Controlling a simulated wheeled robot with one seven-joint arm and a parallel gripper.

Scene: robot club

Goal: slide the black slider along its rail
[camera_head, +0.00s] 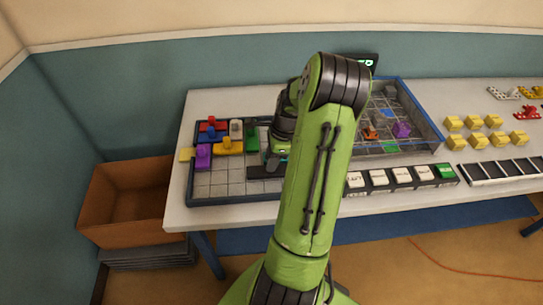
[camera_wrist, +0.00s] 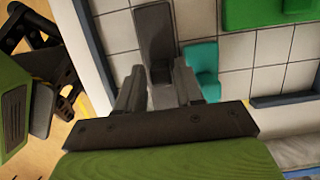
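The black slider (camera_wrist: 154,30) is a long dark block with a raised knob (camera_wrist: 160,72), lying on the tiled sliding-block board. In the head view, part of the black slider (camera_head: 262,172) shows at the board's right side, and my arm hides the rest. My gripper (camera_wrist: 158,82) is open, its two fingers apart on either side of the knob's near end. I cannot tell whether either finger touches it. No separate rail is plain to see; the board (camera_head: 215,191) has a dark raised border.
A teal piece (camera_wrist: 203,68) sits close by the right finger, and a green block (camera_wrist: 262,12) lies beyond. Purple (camera_head: 203,155), yellow (camera_head: 229,147) and red (camera_head: 212,127) blocks fill the board's back left. Its front left tiles are bare. A blue-walled box (camera_head: 437,137) stands to the right.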

